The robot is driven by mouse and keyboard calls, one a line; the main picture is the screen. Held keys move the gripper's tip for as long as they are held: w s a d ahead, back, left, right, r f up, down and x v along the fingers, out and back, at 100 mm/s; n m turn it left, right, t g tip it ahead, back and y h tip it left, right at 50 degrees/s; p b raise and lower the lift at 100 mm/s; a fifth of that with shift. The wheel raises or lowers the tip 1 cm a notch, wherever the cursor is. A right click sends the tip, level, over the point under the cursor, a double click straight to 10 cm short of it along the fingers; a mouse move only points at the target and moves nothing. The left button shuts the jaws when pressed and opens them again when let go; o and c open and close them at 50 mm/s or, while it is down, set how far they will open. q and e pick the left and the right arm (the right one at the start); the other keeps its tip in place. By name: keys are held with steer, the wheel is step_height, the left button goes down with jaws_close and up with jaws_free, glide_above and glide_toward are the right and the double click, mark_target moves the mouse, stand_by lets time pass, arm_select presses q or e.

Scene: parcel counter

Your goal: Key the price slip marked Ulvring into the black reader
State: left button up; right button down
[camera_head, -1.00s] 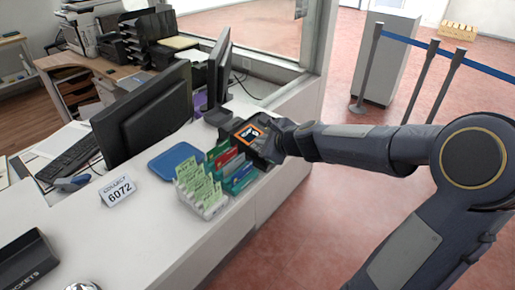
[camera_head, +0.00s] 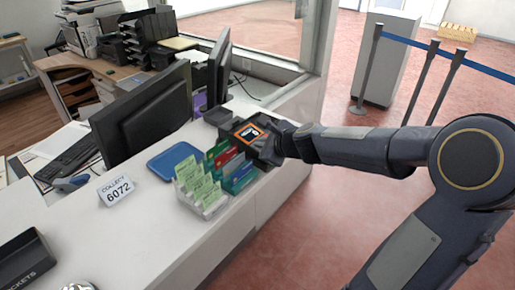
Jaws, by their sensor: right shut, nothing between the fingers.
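The black reader (camera_head: 239,127) stands on the counter near its far right edge, with an orange-framed screen showing a white and dark figure. My right gripper (camera_head: 266,149) is shut and empty, right at the reader's right side; I cannot tell whether it touches it. Its fingertips are partly hidden. Several pale green slips (camera_head: 197,184) stand in a white rack in front of the reader. Their print is too small to read, so I cannot tell which is marked Ulvring. My left gripper is not in view.
Red, green and blue cards (camera_head: 229,163) stand in the rack beside the slips. A blue tray (camera_head: 174,159) lies behind it.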

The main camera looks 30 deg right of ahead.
steer(key=shift+f, duration=0.15)
steer(key=shift+s+r+p, duration=0.1)
steer(key=shift+r+p, duration=0.4)
steer(key=shift+r, duration=0.2)
steer(key=shift+d, duration=0.1)
steer(key=shift+s+d+f+b, duration=0.15)
steer(key=shift+s+f+b, duration=0.2)
steer(key=shift+b, duration=0.25)
steer(key=shift+s+d, duration=0.1)
steer(key=shift+s, duration=0.2)
steer(key=shift+r, duration=0.2)
